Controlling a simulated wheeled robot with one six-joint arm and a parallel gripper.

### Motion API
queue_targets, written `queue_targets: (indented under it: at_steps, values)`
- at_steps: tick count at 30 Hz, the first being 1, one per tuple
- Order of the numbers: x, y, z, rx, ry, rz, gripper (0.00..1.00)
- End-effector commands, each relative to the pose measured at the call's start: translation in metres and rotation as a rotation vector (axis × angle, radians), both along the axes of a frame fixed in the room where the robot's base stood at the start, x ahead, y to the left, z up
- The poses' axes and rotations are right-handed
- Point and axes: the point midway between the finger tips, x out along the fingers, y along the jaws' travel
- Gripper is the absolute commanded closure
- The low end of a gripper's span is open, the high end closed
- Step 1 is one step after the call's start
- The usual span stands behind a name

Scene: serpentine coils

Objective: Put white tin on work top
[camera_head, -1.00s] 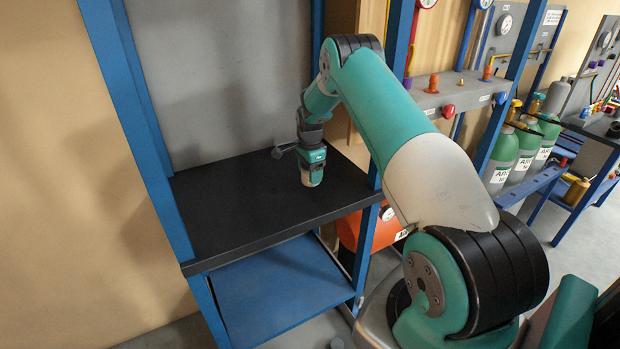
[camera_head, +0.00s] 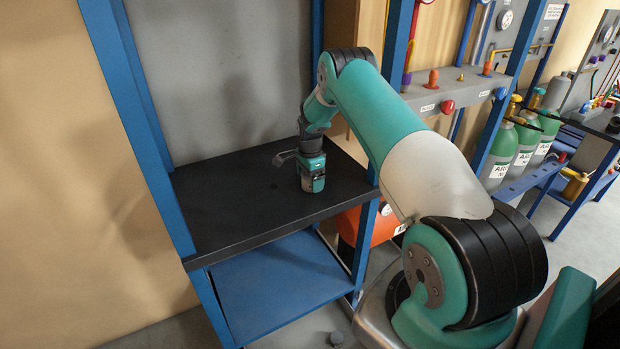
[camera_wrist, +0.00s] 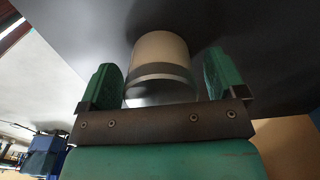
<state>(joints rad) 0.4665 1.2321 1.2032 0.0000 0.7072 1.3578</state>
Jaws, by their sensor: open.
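The white tin (camera_wrist: 160,52) shows in the wrist view as a pale cylinder with a grey band. It appears to stand on the black work top (camera_head: 230,215); its contact with the surface is hard to make out. My gripper (camera_wrist: 160,68) is open, with one green finger on each side of the tin and visible gaps between. In the head view my gripper (camera_head: 312,182) points down over the right part of the work top. There the tin is hidden or too small to make out.
Blue posts (camera_head: 150,150) frame the work top, with a grey panel (camera_head: 220,80) behind it. A blue lower shelf (camera_head: 280,283) lies below. An orange vessel (camera_head: 383,226) and green gas bottles (camera_head: 497,155) stand to the right. The work top's left part is clear.

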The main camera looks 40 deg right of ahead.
Motion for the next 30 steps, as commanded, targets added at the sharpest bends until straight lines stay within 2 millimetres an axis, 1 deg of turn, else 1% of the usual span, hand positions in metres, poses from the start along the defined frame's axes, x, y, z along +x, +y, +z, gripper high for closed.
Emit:
queue_targets:
  at_steps: [5,7,11,15,18,21,25,26,28,29,30]
  values:
    - [0.0,0.0,0.006,-0.001,-0.002,0.0,0.1]
    - [0.001,-0.001,0.015,-0.002,-0.004,0.0,0.1]
    - [0.001,-0.001,0.04,-0.002,-0.006,0.0,0.1]
    - [0.001,-0.001,0.073,-0.002,-0.006,0.0,0.1]
    - [0.001,0.0,0.092,-0.002,-0.004,0.0,0.1]
    - [0.001,0.0,0.108,-0.002,-0.003,0.0,0.1]
    - [0.001,0.002,0.121,0.0,-0.002,0.009,0.1]
    - [0.001,0.006,0.126,0.001,-0.004,0.024,0.1]
    - [0.002,0.024,0.14,0.006,-0.014,0.1,0.1]
    - [0.002,0.037,0.149,0.009,-0.021,0.155,0.1]
    - [0.001,0.059,0.164,0.015,-0.033,0.25,0.1]
